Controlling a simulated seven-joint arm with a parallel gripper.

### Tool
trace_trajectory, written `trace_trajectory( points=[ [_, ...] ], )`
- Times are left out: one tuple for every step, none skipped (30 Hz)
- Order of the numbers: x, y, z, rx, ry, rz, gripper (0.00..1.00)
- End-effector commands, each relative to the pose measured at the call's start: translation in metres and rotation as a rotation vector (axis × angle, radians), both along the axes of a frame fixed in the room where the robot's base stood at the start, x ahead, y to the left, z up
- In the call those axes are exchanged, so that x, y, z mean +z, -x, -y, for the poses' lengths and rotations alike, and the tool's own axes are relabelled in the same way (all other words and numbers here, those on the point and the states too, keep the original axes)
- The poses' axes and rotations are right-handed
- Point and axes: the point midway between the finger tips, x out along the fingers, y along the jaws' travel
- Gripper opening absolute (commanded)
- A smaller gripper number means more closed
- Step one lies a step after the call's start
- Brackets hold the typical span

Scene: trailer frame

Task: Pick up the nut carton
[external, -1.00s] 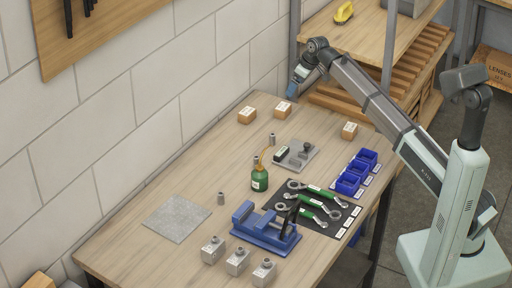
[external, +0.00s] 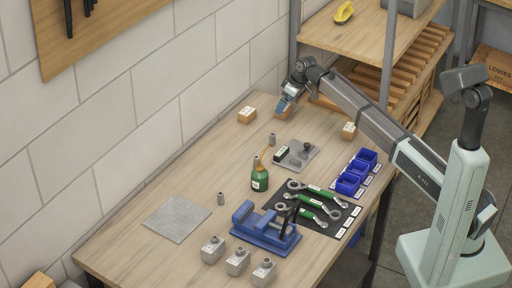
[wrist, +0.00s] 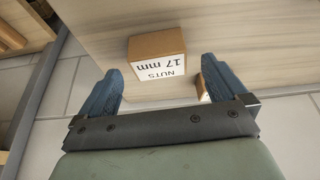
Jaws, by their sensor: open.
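The nut carton (wrist: 158,45) is a small brown box with a white label reading "NUTS 17 mm". In the wrist view it stands ahead of my gripper (wrist: 160,67), roughly centred between the two blue fingers, with a gap on each side. My gripper is open and empty. In the external view my gripper (external: 285,104) is low over the far end of the workbench, and it largely hides the carton there. Only a bit of brown carton (external: 281,114) shows below the fingers.
Another carton (external: 247,115) stands to the left, and a third carton (external: 348,130) to the right. A shelf (external: 365,40) rises behind.

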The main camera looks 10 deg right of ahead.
Motion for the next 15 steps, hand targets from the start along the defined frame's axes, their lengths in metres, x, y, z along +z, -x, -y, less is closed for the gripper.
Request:
trace_trajectory(
  points=[
    [-0.007, -0.003, -0.003, 0.000, 0.001, -0.002, 0.99],
    [-0.011, -0.005, -0.004, 0.000, 0.001, -0.002, 0.99],
    [-0.016, -0.006, -0.006, 0.000, 0.002, -0.003, 0.99],
    [-0.020, -0.007, -0.007, 0.000, 0.001, -0.002, 0.99],
    [-0.022, -0.007, -0.008, 0.000, 0.001, -0.002, 0.99],
    [-0.025, -0.008, -0.009, 0.000, 0.001, -0.001, 0.99],
    [-0.027, -0.009, -0.009, 0.001, 0.001, 0.000, 0.99],
    [-0.028, -0.009, -0.010, 0.000, 0.001, -0.001, 0.99],
    [-0.029, -0.009, -0.010, 0.000, 0.001, -0.001, 0.99],
    [-0.029, -0.009, -0.010, 0.000, 0.000, 0.000, 0.99],
    [-0.029, -0.009, -0.010, 0.000, 0.000, 0.000, 0.99],
    [-0.029, -0.009, -0.010, 0.000, 0.000, 0.000, 0.99],
    [-0.029, -0.009, -0.010, 0.000, 0.000, 0.000, 0.99],
    [-0.029, -0.009, -0.010, 0.000, 0.000, 0.000, 0.99],
    [-0.029, -0.009, -0.009, 0.000, 0.000, 0.000, 0.96]
  ],
)
